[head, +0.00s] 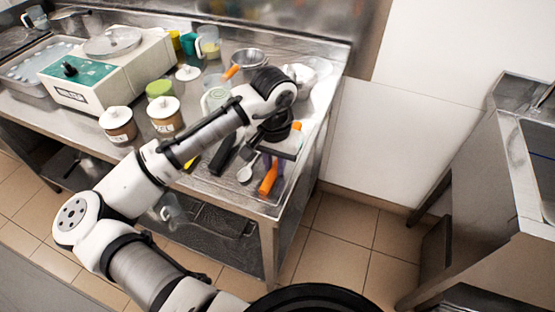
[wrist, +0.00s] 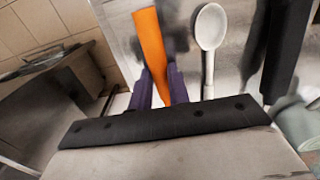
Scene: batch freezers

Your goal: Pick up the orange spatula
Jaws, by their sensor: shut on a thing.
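The orange spatula (head: 268,180) shows in the head view near the front right corner of the steel counter, its orange part pointing toward the counter's front edge. In the wrist view its orange part (wrist: 150,45) runs down between the purple fingers of my gripper (wrist: 160,88). My gripper (head: 270,160) is low over the counter and shut on the spatula. My arm and wrist hide the spatula's other end. I cannot tell whether it touches the counter.
A white spoon (wrist: 210,30) lies just right of the spatula in the wrist view, with a black-handled tool (wrist: 286,45) beyond it. Lidded jars (head: 166,118), a white machine (head: 105,70) and a metal bowl (head: 250,60) stand on the counter (head: 240,205). A sink unit (head: 500,170) stands right, across a floor gap.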

